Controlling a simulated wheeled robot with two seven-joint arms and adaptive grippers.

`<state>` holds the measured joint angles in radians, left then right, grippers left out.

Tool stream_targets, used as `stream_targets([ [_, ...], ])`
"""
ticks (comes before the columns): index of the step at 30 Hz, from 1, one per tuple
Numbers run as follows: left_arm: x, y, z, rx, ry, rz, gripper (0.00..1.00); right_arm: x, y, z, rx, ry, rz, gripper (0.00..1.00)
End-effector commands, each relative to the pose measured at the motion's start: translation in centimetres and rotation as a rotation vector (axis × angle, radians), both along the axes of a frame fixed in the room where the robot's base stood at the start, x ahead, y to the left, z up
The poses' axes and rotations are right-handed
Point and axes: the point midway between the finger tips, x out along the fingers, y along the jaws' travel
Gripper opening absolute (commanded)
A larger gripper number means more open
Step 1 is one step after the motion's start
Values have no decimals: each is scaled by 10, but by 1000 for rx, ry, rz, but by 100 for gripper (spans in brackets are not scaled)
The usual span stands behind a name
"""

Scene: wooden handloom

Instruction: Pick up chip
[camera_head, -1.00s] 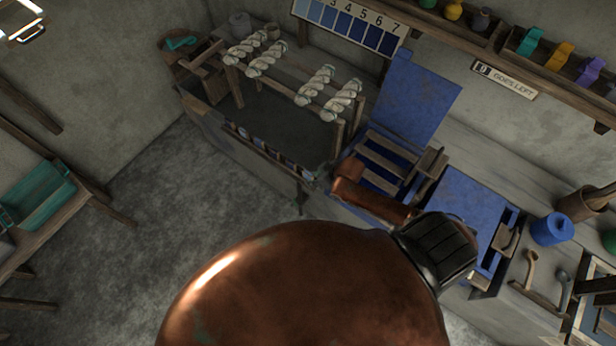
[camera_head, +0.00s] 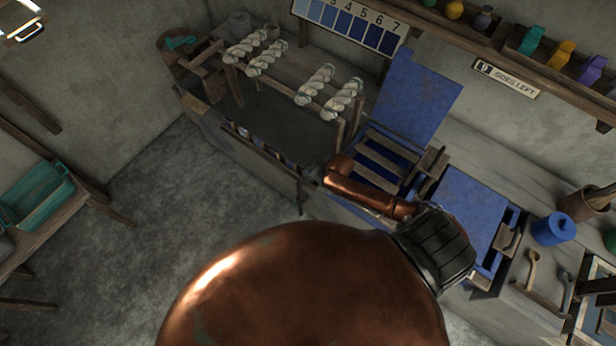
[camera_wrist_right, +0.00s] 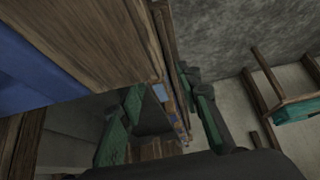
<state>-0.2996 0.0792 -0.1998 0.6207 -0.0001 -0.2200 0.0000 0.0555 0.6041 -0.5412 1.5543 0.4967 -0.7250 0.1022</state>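My right gripper (camera_wrist_right: 166,86) is open, its two green fingers apart in the right wrist view. A small light-blue chip (camera_wrist_right: 159,92) shows between the fingers, nearer the left one. I cannot tell whether it touches a finger. More chips, blue and brownish, show beyond it along a narrow wooden rack (camera_wrist_right: 169,58). In the head view a row of chips (camera_head: 265,151) lines the front edge of the dark vat. My right gripper (camera_head: 312,176) is small and dark there, by the right end of that row. My left gripper is not in view.
White twisted skeins (camera_head: 315,85) hang over the vat (camera_head: 285,128). A blue board (camera_head: 415,95) and slatted frame stand to the right. A numbered shade card (camera_head: 350,25) is on the wall. A teal tray (camera_head: 38,195) sits on a bench at left. The floor in front is clear.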

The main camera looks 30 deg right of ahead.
Motion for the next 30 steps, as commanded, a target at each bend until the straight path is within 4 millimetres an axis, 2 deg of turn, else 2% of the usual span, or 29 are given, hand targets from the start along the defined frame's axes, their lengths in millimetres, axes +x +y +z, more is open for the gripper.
stream_targets([
  [2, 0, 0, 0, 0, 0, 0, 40, 0, 0, 0, 0, 0, 0, 32],
  [16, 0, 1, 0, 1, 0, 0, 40, 0, 0, 0, 0, 0, 0, 0],
  [25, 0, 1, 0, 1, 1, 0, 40, 0, 0, 1, 0, 0, 0, 0],
  [30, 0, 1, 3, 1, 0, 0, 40, 0, 0, 19, -1, -2, 3, 0],
])
